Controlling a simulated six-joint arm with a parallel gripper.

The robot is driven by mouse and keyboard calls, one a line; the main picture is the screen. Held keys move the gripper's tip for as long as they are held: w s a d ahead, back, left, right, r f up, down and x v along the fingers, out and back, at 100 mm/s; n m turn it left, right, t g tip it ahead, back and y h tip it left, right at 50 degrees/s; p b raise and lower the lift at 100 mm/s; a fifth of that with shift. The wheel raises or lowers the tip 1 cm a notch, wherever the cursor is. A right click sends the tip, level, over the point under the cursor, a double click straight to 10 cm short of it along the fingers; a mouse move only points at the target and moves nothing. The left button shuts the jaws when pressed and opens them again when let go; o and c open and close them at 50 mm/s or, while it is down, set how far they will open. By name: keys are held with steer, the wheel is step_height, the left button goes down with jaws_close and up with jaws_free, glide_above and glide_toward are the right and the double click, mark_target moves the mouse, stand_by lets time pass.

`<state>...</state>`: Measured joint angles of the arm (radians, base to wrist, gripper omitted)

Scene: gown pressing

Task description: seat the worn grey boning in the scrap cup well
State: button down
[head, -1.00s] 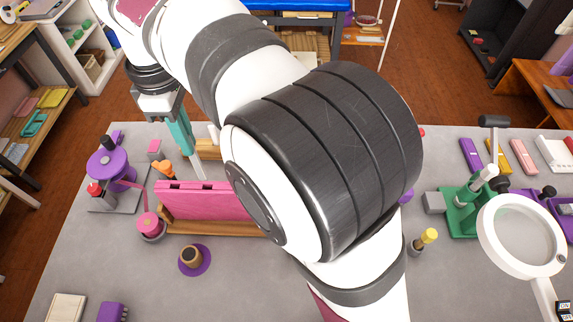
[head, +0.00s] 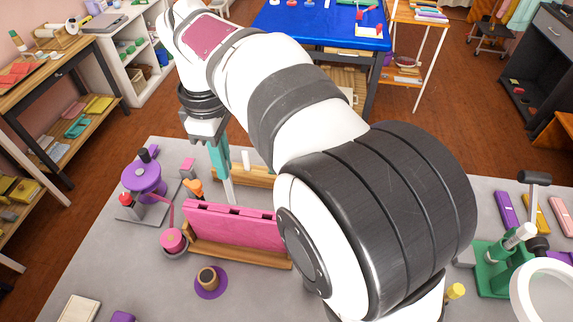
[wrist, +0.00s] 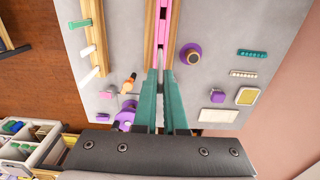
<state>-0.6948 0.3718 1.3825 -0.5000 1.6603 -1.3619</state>
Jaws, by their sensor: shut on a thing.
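My gripper (head: 226,174) is shut on a thin pale grey strip, the boning (head: 230,191), which hangs down from the teal fingers. The gripper also shows in the wrist view (wrist: 161,76). The strip's lower end is just behind the pink slotted panel (head: 235,228) in the head view; I cannot tell whether it touches anything. A tan cup with a dark opening, apparently the scrap cup (head: 209,279), stands on a purple disc in front of the panel, apart from the gripper. It also shows in the wrist view (wrist: 191,54). Its inside is too dark to read.
The panel stands in a wooden base (head: 240,257). A pink ball in a grey dish (head: 174,245) and a purple device (head: 142,178) are at the left. A wooden rack (wrist: 99,30) holds green and white pegs. My arm hides much of the table's right side.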

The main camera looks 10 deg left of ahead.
steer(key=w+d+m, duration=0.3)
steer(key=d+m, duration=1.1)
steer(key=d, duration=0.9)
steer(key=s+a+f+n, duration=0.2)
steer(key=s+n, duration=0.3)
steer(key=n, duration=0.5)
steer(key=s+a+f+n, duration=0.2)
steer(key=s+n, duration=0.3)
steer(key=n, duration=0.5)
steer(key=shift+a, duration=0.35)
steer(key=shift+f, duration=0.15)
steer(key=shift+f, duration=2.85)
